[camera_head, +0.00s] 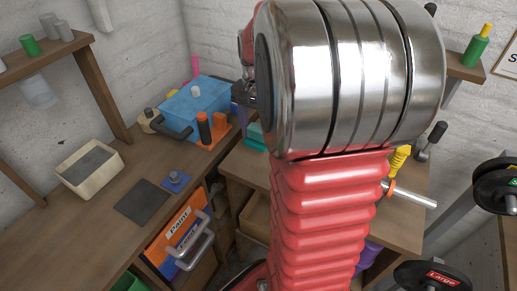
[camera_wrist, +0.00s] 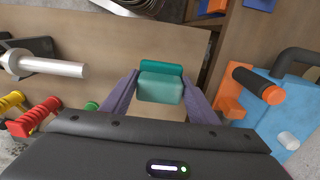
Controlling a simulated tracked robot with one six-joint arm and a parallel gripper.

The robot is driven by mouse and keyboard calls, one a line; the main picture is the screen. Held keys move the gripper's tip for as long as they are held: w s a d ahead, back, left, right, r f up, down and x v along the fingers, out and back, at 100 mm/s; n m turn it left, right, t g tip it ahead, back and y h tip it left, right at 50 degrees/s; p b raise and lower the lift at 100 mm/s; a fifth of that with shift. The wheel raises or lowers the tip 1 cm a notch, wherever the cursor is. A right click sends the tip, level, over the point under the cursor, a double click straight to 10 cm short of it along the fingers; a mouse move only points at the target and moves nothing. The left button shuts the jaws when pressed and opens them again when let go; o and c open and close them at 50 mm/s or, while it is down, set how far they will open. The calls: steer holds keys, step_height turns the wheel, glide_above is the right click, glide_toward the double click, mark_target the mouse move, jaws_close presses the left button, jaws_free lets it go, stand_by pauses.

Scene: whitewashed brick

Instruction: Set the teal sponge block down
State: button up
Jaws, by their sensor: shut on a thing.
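The teal sponge block (camera_wrist: 160,88) is held between the purple fingers of my gripper (camera_wrist: 160,94) in the wrist view. It shows a lighter teal face and a darker teal strip. The gripper is shut on it, over a wooden surface (camera_wrist: 105,55). I cannot tell whether the block touches that surface. In the head view a bit of teal (camera_head: 256,136) shows just left of my red and silver arm, near the left edge of the wooden bench top (camera_head: 240,163). My arm hides most of the gripper there.
On the left bench stand a cream bin (camera_head: 66,182), a dark mat (camera_head: 141,201), a blue box (camera_head: 203,98) and an orange holder with a black-handled tool (camera_head: 204,128). A metal rod (camera_head: 412,196) and yellow-handled tool (camera_head: 399,159) lie right of my arm.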

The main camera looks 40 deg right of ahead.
mark_target(258, 128)
steer(key=shift+f, duration=1.45)
steer(key=shift+f, duration=1.85)
steer(key=o, duration=1.2)
steer(key=shift+f, duration=0.1)
step_height(258, 128, up, 12)
steer(key=shift+r, duration=0.15)
